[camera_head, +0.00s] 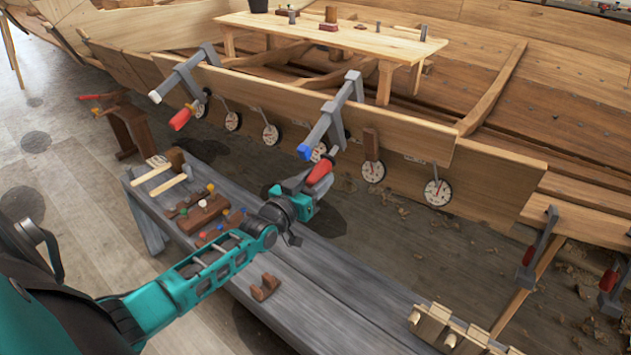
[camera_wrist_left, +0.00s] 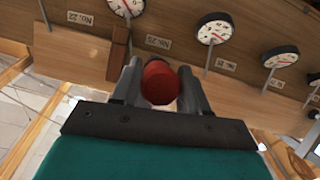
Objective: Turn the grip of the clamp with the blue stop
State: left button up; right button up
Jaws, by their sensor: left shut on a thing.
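The clamp with the blue stop (camera_head: 330,122) sits over the top edge of the hull plank. Its blue stop (camera_head: 304,152) is at the lower end of its grey bar. Its red grip (camera_head: 320,171) hangs below the bar, tilted. My left gripper (camera_head: 312,186) is shut on this red grip. In the left wrist view the round end of the grip (camera_wrist_left: 160,82) sits between the two grey fingers. A second clamp with a white stop (camera_head: 155,97) and a red grip (camera_head: 181,118) is further left. My right gripper is not in view.
Several dial gauges (camera_head: 437,192) line the plank close to the gripper. A wooden block (camera_head: 370,144) stands right of the clamp. A grey bench (camera_head: 345,275) with small tools lies below my arm. Darker clamps (camera_head: 537,250) hang at the right.

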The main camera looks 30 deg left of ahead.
pick_arm(q)
jog(key=n+h+b, duration=0.1)
jog(key=b, duration=0.1)
jog(key=n+h+b, duration=0.1)
jog(key=b, duration=0.1)
jog(key=shift+f+h, duration=0.25)
jog(key=shift+h, duration=0.05)
jog(key=shift+n+b, duration=0.4)
jog(key=shift+b, duration=0.25)
jog(key=shift+h+b, duration=0.3)
jog(key=shift+b, duration=0.1)
jog(key=shift+n+t+b, duration=0.3)
jog(key=shift+n+b, duration=0.05)
jog(key=shift+n, duration=0.05)
jog(key=shift+r+n+h+b, duration=0.15)
jog(key=shift+n+h+b, duration=0.15)
jog(key=shift+h+b, duration=0.15)
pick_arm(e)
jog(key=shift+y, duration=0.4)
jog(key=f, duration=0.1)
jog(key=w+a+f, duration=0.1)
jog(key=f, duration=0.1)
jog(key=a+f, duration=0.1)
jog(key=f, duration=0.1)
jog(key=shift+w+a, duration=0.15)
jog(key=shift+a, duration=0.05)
